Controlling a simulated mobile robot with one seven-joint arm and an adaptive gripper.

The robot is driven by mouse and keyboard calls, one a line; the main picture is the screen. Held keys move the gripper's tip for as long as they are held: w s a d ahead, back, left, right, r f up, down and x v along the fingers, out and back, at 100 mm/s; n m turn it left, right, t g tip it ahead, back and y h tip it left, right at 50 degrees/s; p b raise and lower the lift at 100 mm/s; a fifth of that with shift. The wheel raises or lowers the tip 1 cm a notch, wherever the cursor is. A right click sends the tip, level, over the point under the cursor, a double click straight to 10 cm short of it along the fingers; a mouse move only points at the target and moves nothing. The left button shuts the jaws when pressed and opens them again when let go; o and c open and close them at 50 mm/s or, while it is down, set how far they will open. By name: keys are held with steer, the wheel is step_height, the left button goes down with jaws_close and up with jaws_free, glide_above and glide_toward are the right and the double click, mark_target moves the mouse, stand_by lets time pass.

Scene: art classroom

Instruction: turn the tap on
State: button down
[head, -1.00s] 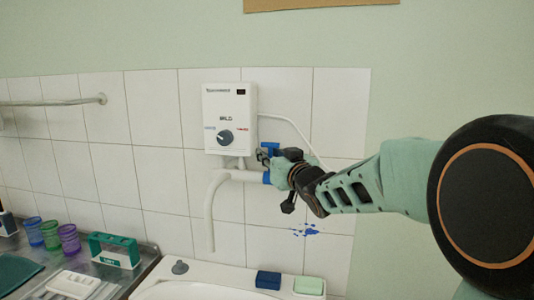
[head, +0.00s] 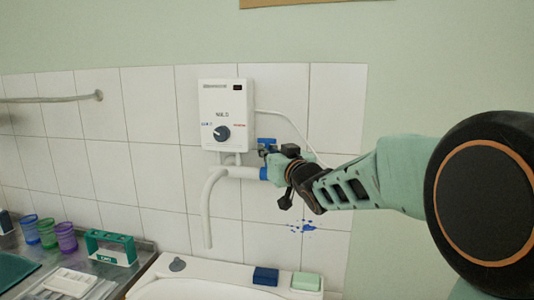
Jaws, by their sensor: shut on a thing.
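The tap has a blue handle (head: 266,141) at the right end of a white pipe (head: 240,172), under a white water heater (head: 226,115). A white spout (head: 208,215) curves down from the pipe's left end over a white basin (head: 190,290). My gripper (head: 268,151) is at the blue handle, coming from the right, and is shut on it. The fingertips are small and partly hidden by the gripper body. I cannot make out whether water runs from the spout.
A blue block (head: 265,276) and a green soap-like block (head: 306,281) lie on the basin's rim, with a grey plug (head: 177,264) to their left. Coloured cups (head: 66,237) and a green-and-white box (head: 111,248) stand on the metal counter at left. A towel rail (head: 50,99) is on the wall.

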steer(key=shift+s+a+f+n+t+y+b, duration=0.1)
steer(key=shift+s+n+t+y+b, duration=0.2)
steer(key=shift+b, duration=1.65)
steer(key=shift+s+a+f+n+t+y+b, duration=0.15)
steer(key=shift+s+n+t+b, duration=0.25)
steer(key=shift+b, duration=1.55)
steer(key=shift+s+d+f+n+t+y+b, duration=0.15)
steer(key=shift+s+n+t+b, duration=0.2)
steer(key=shift+b, duration=1.6)
steer(key=shift+a+r+t+b, duration=0.15)
steer(key=shift+r+t+b, duration=0.1)
steer(key=shift+b, duration=0.2)
steer(key=c, duration=2)
jaws_free()
